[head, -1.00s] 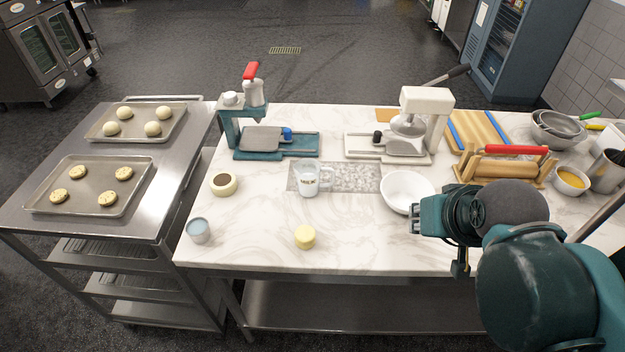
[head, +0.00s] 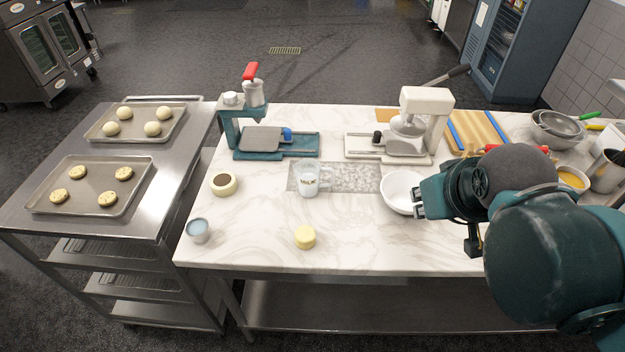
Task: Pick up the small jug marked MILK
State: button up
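The small jug marked MILK (head: 308,181) stands upright on the marble-topped table (head: 260,235), at the front edge of a grey speckled slab. It is clear or pale, with dark lettering on its front and a handle on its right side. My gripper (head: 418,203) is to the right of the jug, by the right side of the white bowl, pointing left. A clear gap with the bowl in it lies between gripper and jug. The fingertips are small and seen from the side, so their opening cannot be told.
The white bowl (head: 398,188) stands between jug and gripper.

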jog(key=w+a+f+n+t+h, duration=0.2)
jog(key=w+a+n, duration=0.7)
jog(key=n, duration=0.9)
jog(key=w+a+r+n+t, duration=0.2)
jog(key=w+a+n+t, duration=0.25)
jog(key=a+n, duration=0.85)
send_near(332, 182)
jog(key=w, duration=0.2)
jog(key=shift+w+d+f+n, duration=0.15)
jog(key=shift+w+f+n, duration=0.15)
jog(key=shift+n, duration=0.1)
jog(key=shift+x, duration=1.3)
jog(key=shift+w, duration=0.1)
